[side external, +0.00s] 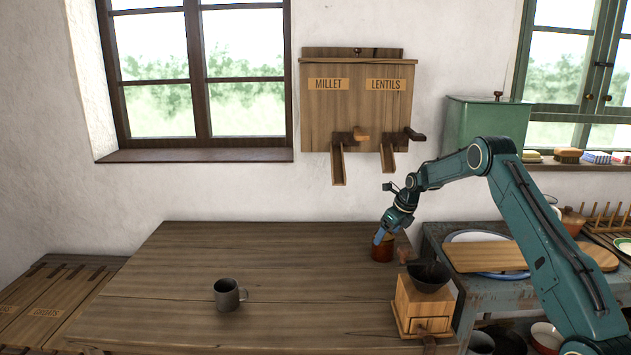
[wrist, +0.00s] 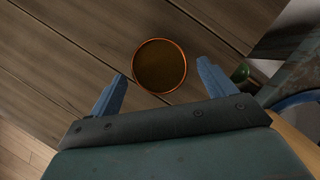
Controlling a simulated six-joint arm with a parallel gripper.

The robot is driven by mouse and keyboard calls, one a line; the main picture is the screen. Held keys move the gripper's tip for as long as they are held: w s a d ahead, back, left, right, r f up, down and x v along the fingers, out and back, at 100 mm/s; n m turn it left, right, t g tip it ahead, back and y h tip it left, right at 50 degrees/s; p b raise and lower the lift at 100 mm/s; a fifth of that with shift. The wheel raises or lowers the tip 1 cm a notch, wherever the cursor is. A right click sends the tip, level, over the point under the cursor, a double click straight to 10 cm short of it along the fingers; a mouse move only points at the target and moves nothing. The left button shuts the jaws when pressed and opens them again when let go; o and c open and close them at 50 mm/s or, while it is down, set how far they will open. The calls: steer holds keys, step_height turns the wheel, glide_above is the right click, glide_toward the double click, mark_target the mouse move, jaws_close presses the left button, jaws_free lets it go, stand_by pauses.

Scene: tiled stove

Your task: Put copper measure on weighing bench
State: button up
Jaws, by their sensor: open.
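The copper measure (side external: 382,252) is a small reddish-brown cup standing upright at the back right of the wooden table (side external: 270,255). In the wrist view its round copper rim (wrist: 160,41) and dark inside show from above, ahead of and between the two blue fingertips. My gripper (side external: 380,237) is open, at the cup's top in the side view; contact cannot be told. The fingers hide part of the cup there. No surface is labelled as the weighing bench; a worn blue-grey bench (side external: 454,309) stands right of the table.
A grey metal mug (side external: 227,296) stands near the table's middle. A wooden grinder (side external: 424,306) with a dark bowl (side external: 428,283) is at the right front edge. A board (side external: 484,257) lies over a plate on the blue-grey bench. A millet and lentils dispenser (side external: 357,112) hangs above. The table's left side is clear.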

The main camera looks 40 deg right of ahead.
steer(key=shift+v, duration=0.85)
steer(key=shift+s, duration=0.1)
steer(key=shift+s+a+r+n, duration=0.25)
steer(key=shift+s+r+n, duration=0.05)
steer(key=shift+s+n, duration=0.1)
steer(key=s+a+r+n, duration=0.6)
steer(key=a+r+n, duration=0.3)
steer(key=a+r, duration=0.2)
steer(key=s+a+r+n, duration=0.5)
steer(key=a+r+n, duration=0.3)
steer(key=a+r, duration=0.25)
steer(key=s+a+n, duration=0.4)
steer(key=s+n, duration=0.2)
steer(key=s, duration=0.2)
steer(key=s+a+n, duration=0.5)
steer(key=s+n, duration=0.1)
steer(key=s, duration=0.2)
steer(key=s+a+n+t, duration=0.1)
steer(key=s+a+n, duration=0.3)
steer(key=s+n, duration=0.2)
steer(key=s, duration=0.2)
steer(key=shift+s+a+r, duration=0.15)
steer(key=shift+s+r, duration=0.15)
